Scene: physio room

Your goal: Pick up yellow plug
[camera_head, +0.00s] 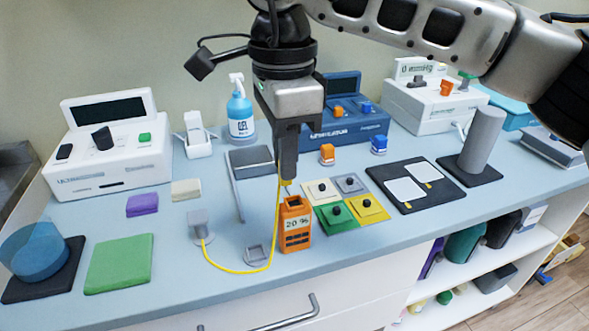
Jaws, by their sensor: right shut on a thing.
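My right gripper (287,174) hangs from above over the middle of the counter and points down. It is shut on the yellow plug (286,183), of which only a small bit shows below the fingertips. The plug is above the orange box (296,226) marked "20 %"; I cannot tell the exact gap between them. A yellow cable (274,240) runs down from the plug, curves over the counter front and ends at a small grey block (199,222) on the left. My left gripper is not in view.
Coloured square pads (337,216) with black knobs lie right of the orange box. A grey square ring (257,255) lies left of it. A spray bottle (240,110), a white console (108,145) and a blue console (345,118) stand behind.

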